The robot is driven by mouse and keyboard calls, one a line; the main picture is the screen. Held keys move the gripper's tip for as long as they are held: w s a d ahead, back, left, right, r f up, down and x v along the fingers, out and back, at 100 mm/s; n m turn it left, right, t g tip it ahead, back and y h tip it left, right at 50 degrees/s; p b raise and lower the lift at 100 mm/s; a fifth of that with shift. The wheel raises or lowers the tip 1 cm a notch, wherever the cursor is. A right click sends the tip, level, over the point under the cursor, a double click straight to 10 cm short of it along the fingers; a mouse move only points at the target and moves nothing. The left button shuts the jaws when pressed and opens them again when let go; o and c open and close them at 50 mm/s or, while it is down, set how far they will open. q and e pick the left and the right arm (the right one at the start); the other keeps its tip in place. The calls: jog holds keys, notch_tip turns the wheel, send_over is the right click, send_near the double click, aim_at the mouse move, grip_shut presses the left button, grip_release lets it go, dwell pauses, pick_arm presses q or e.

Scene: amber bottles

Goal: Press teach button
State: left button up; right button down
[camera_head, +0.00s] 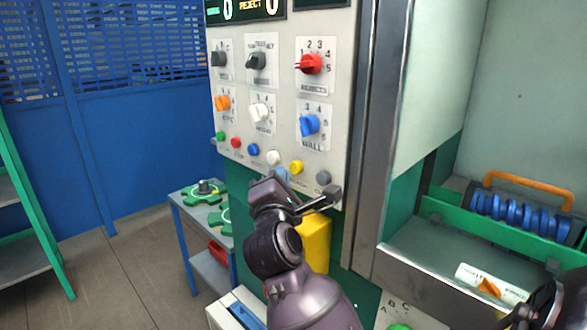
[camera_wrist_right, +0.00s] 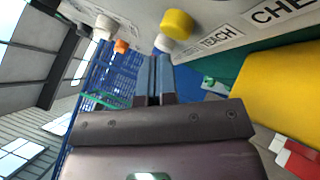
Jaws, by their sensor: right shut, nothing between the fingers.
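The yellow button (camera_head: 295,167) is in the lower button row of the control panel (camera_head: 285,130). In the right wrist view a TEACH label (camera_wrist_right: 222,38) is beside this yellow button (camera_wrist_right: 177,24). My right gripper (camera_head: 281,174) is shut and empty, just below the row near the yellow button and the white button (camera_head: 273,157). In the wrist view its blue-grey fingertips (camera_wrist_right: 155,60) point at the panel, close to the white button (camera_wrist_right: 163,42). I cannot tell whether they touch anything. My left gripper is not in view.
Knobs, including a red one (camera_head: 311,64) and a blue one (camera_head: 309,124), project above the row. A grey button (camera_head: 323,177) is right of the yellow one. A yellow box (camera_head: 315,243) is below the panel. A blue side table (camera_head: 180,205) stands left.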

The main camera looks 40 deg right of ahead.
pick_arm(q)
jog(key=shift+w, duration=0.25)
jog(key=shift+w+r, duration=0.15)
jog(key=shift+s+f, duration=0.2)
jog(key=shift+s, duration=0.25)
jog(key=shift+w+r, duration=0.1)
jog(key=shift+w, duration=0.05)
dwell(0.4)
pick_arm(e)
jog(key=shift+d, duration=0.4)
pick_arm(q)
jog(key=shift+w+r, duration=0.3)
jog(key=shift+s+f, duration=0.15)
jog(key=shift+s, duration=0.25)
pick_arm(e)
jog(key=shift+d, duration=0.1)
